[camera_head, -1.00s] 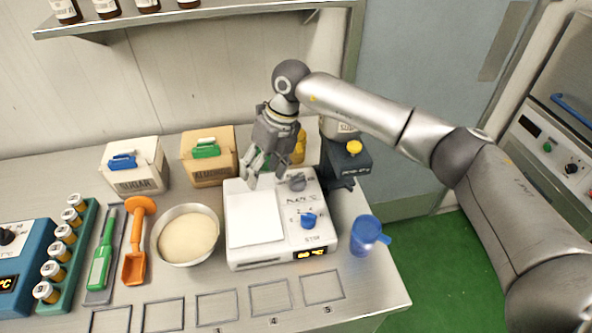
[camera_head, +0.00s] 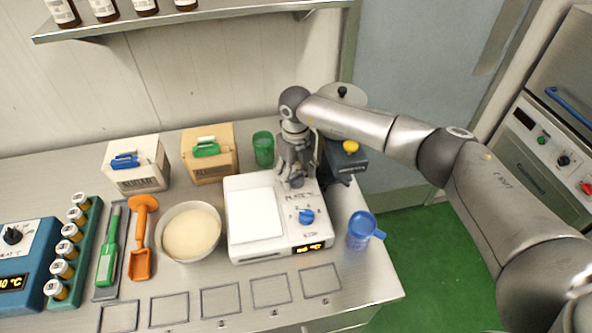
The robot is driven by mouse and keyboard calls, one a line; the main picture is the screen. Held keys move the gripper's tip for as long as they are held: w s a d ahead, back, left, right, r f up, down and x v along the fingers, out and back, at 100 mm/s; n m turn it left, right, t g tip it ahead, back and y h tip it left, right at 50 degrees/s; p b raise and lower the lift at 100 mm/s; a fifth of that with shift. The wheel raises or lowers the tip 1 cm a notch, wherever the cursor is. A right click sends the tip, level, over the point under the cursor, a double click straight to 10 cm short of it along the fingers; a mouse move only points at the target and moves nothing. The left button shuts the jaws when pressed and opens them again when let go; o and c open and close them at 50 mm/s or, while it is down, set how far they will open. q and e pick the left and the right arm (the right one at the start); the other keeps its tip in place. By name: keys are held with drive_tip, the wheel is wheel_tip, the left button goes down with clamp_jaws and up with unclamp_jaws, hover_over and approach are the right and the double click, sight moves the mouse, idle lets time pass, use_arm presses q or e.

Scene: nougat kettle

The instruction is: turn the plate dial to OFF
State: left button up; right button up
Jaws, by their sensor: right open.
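The hot plate (camera_head: 238,243) is a white box with a pale square top, standing on the steel bench. The plate dial (camera_head: 296,183) is a grey knob at the upper part of its right-hand panel, mostly covered by my right gripper. A blue dial (camera_head: 306,216) sits below it, and a lit display (camera_head: 311,247) shows yellow digits on the front face, too small to read. My right gripper (camera_head: 294,180) is open and points down, with its fingers at the grey dial. I cannot tell whether they touch it. My left gripper is not in view.
A bowl of pale powder (camera_head: 190,232) stands left of the plate, a blue jug (camera_head: 362,230) right of it. Behind are a green beaker (camera_head: 263,148), two cartons and a dark device with a yellow knob (camera_head: 350,146). A shelf (camera_head: 215,16) hangs above.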

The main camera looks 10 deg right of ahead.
drive_tip(key=shift+f, duration=0.3)
